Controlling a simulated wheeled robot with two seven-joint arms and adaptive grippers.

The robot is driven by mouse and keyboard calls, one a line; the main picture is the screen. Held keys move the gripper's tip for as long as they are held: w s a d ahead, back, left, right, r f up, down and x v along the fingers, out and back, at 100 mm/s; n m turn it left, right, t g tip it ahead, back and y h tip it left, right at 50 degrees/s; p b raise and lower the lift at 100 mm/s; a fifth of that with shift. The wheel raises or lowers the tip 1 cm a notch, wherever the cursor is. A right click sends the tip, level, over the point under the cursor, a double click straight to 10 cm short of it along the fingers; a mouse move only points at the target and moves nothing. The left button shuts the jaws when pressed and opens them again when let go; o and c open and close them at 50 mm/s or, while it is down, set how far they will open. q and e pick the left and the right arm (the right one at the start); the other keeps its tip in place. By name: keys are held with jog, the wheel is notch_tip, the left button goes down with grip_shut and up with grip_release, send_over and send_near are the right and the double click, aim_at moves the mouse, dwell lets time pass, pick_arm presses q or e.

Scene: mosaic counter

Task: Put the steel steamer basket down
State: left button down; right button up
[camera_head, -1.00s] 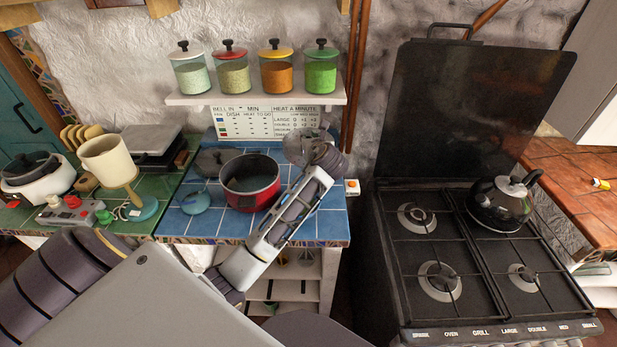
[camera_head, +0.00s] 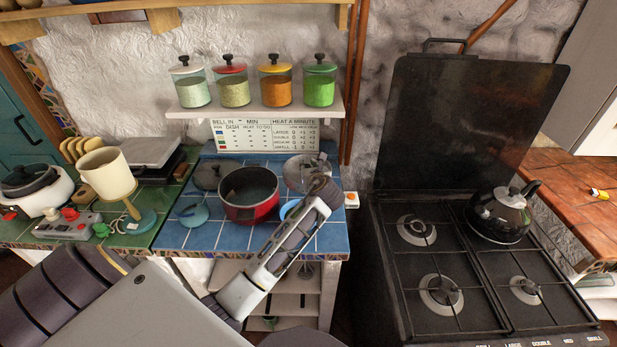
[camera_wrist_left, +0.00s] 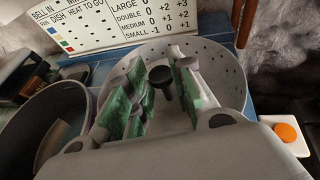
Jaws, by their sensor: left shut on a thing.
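The steel steamer basket (camera_head: 296,172) is a round perforated dish at the back right of the blue tiled counter, beside the red pot. In the left wrist view its holed wall (camera_wrist_left: 224,66) curves around a dark-topped centre post (camera_wrist_left: 160,76). My left gripper (camera_head: 320,187) reaches it from the front. Its green-padded fingers (camera_wrist_left: 163,97) are inside the basket, shut around the post. The basket looks about level, at or just above the tiles; its underside is hidden, so contact cannot be told. My right gripper is out of view.
The red pot (camera_head: 250,205) stands close left of the basket. A blue dish (camera_head: 289,208) shows partly behind my arm. A wall sign (camera_head: 262,135) is behind, an orange-knobbed switch (camera_head: 351,200) at the right edge. The stove (camera_head: 425,290) lies right of a gap.

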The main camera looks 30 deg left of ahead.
pick_arm(q)
jog(key=shift+f, duration=1.85)
jog(key=c, duration=1.2)
grip_release()
jog(key=shift+f, duration=0.1)
jog(key=shift+c, duration=0.2)
jog(key=shift+v, duration=6.05)
